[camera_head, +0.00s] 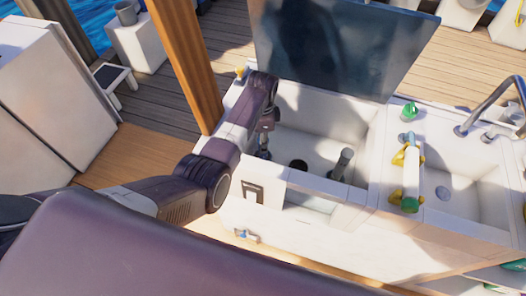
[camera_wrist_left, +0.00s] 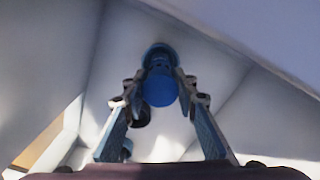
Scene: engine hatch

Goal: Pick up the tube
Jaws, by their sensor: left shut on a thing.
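My left gripper (camera_head: 264,146) reaches down into the open engine hatch (camera_head: 320,118), at its left side. In the left wrist view, my left gripper (camera_wrist_left: 160,88) is shut on a blue round tube (camera_wrist_left: 160,90), seen end-on between the fingertips. The tube's lower end is hard to make out, so I cannot tell whether it touches the hatch floor. A grey upright cylinder (camera_head: 342,164) stands in the hatch to the right. My right gripper is not in view.
A dark round fitting (camera_head: 298,165) lies between gripper and grey cylinder. The raised hatch lid (camera_head: 345,45) stands behind. A wooden post (camera_head: 187,60) is close to my left arm. A white, yellow and green object (camera_head: 411,175) sits on the right ledge, beside a sink (camera_head: 470,190).

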